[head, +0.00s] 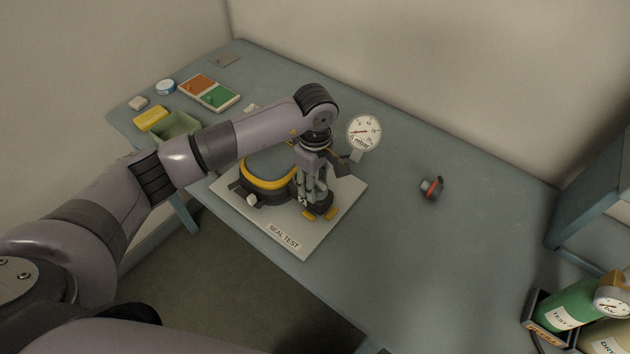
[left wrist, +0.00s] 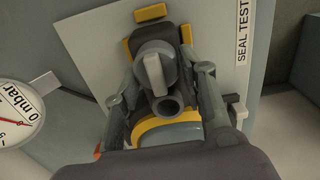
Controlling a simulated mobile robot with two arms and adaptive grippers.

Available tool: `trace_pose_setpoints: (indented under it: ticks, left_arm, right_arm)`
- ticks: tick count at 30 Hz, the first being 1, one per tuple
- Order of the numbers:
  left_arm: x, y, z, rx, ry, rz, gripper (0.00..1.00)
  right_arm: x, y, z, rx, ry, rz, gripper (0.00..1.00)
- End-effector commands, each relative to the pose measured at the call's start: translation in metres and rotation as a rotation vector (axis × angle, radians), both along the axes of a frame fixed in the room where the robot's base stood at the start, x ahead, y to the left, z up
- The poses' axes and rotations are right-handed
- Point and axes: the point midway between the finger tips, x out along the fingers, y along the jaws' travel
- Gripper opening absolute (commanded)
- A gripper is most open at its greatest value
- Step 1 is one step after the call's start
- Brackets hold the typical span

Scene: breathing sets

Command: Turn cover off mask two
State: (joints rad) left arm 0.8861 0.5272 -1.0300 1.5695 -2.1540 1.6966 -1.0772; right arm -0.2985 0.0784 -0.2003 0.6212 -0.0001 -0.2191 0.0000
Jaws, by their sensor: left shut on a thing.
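A mask with a yellow rim and a grey face (head: 268,168) lies on the pale plate labelled SEAL TEST (head: 305,238). My left gripper (head: 316,197) reaches down over the front right end of the mask. In the left wrist view its fingers (left wrist: 160,75) stand on both sides of a round grey cover (left wrist: 153,73) with a raised bar across it. The gripper looks shut on this cover. The yellow mask rim (left wrist: 165,128) shows close to it. In the head view the fingers largely hide the cover. My right gripper is out of view.
A dial gauge (head: 364,132) stands behind the plate, its needle near 0 mbar. A dark cap with a red stripe (head: 432,188) lies to the right. A green tray (head: 174,128) and an orange-green board (head: 208,92) sit at the left. The table's right front is clear.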

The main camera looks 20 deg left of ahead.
Motion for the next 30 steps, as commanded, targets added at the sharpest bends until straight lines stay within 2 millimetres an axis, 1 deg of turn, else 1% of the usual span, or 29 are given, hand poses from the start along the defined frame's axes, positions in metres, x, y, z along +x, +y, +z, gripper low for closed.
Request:
trace_pose_setpoints:
  ticks: [1,4,8,15,18,27,30]
  left_arm:
    - [0.0004,0.0002,0.0003,0.000,-0.001,0.001,0.19]
    - [0.0004,0.0002,0.0003,0.001,-0.001,0.001,0.12]
    - [0.0005,0.0003,0.0001,0.000,-0.002,0.038,0.12]
    - [0.0006,0.0006,-0.0001,0.000,-0.002,0.339,0.12]
    - [0.0008,0.0007,0.0002,0.000,-0.002,0.408,0.12]
    - [0.0013,0.0007,0.0006,0.000,-0.004,0.427,0.12]
    - [0.0016,0.0008,0.0006,-0.001,-0.005,0.489,0.12]
  right_arm:
    - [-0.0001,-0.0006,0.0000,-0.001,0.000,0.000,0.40]
    - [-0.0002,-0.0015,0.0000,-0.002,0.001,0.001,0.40]
    - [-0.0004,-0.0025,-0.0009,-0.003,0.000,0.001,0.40]
    - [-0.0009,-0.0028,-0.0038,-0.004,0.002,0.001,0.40]
    - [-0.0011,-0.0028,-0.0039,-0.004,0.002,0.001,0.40]
    - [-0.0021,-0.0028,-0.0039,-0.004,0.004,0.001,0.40]
    - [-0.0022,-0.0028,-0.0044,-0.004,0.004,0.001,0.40]
